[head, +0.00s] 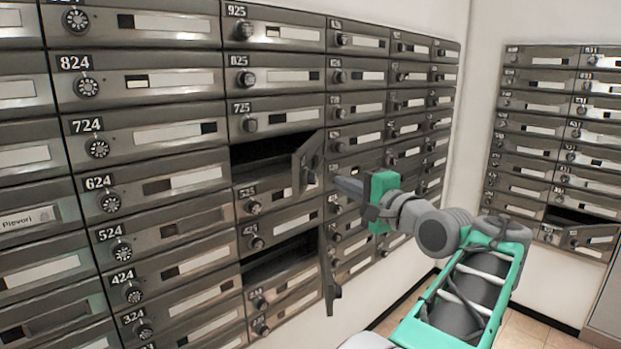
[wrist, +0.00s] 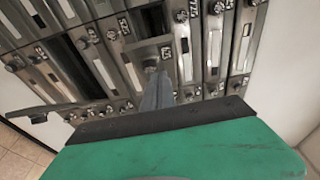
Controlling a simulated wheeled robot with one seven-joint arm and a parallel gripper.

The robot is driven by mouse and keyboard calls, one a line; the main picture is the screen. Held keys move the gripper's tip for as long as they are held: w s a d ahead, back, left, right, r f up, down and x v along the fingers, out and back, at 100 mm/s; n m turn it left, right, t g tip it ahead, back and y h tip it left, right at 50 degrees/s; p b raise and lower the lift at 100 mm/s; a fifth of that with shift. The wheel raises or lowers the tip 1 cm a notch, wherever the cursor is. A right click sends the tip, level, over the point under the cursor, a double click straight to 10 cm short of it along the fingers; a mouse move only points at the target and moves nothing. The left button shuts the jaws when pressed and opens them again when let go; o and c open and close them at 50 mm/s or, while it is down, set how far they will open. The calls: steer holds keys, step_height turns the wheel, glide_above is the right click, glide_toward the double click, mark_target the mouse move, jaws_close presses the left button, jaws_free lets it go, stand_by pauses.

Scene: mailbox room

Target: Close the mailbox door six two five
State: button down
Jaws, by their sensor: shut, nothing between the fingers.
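The door of mailbox 625 (head: 308,163) stands open, swung out from its dark compartment (head: 268,149) between boxes 725 and 525 in the head view. Its hinge side is at the right of the opening, and its knob shows near its lower edge. In the wrist view the open door (wrist: 149,49) is just ahead of the fingertips, with its knob and number plate facing me. My gripper (head: 341,183) is shut and empty, just right of the door's outer face. I cannot tell whether the fingertips touch it. The closed fingers (wrist: 157,92) show in the wrist view.
Another open door (head: 328,275) hangs out lower down by a second dark compartment (head: 275,258). It also shows at the left of the wrist view (wrist: 38,108). A second mailbox bank (head: 545,150) on the right wall has an open door (head: 590,237) low down.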

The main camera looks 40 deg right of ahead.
glide_toward(301, 171)
steer(key=w+d, duration=0.2)
steer(key=d, duration=0.1)
steer(key=w+a, duration=0.2)
steer(key=w, duration=0.1)
steer(key=shift+w, duration=0.15)
steer(key=shift+w+a, duration=0.1)
steer(key=shift+w, duration=0.15)
